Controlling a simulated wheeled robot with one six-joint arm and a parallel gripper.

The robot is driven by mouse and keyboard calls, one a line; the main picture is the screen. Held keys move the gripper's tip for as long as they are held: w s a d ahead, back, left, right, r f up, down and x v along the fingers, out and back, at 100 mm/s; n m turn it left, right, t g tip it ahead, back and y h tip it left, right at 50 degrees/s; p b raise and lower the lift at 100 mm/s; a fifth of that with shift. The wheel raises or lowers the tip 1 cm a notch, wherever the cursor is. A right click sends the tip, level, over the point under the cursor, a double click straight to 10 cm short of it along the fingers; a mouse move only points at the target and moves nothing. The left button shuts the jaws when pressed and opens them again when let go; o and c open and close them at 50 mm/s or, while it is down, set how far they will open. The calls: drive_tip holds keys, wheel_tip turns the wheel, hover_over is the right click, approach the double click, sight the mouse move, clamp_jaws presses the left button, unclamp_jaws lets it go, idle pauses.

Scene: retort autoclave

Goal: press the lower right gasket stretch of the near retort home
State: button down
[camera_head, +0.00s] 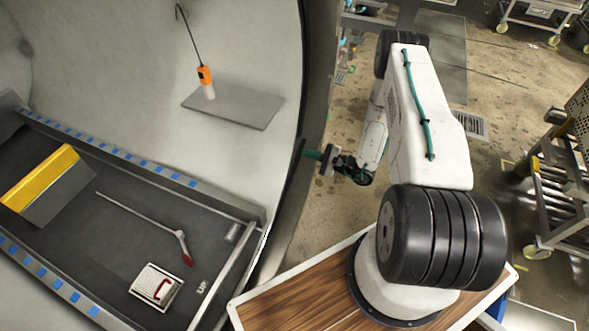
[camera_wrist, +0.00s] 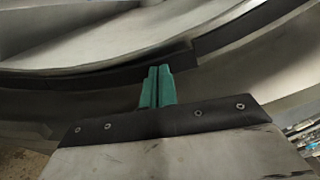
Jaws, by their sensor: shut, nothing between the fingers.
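The near retort (camera_head: 110,60) opens at the left of the head view, its curved rim (camera_head: 318,80) running down the middle. In the wrist view a dark gasket (camera_wrist: 232,30) follows the rim. Its right part looks thicker and ends in a step just right of my fingertips; a dark band (camera_wrist: 85,80) continues to the left. My gripper (camera_wrist: 158,72) is shut and empty, its green fingers pointing at the rim close to that step. I cannot tell whether the tips touch. In the head view my gripper (camera_head: 312,154) is at the rim's right side, its tips partly hidden.
Inside the retort are a grey shelf (camera_head: 232,107) with an orange-handled hooked tool (camera_head: 205,77), and a dark tray floor (camera_head: 120,250) holding a yellow-topped block (camera_head: 45,185), a rod tool (camera_head: 145,220) and a white box (camera_head: 156,287). A rack cart (camera_head: 560,190) stands right.

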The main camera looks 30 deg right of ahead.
drive_tip(key=shift+x, duration=0.9)
drive_tip(key=v, duration=1)
idle(0.7)
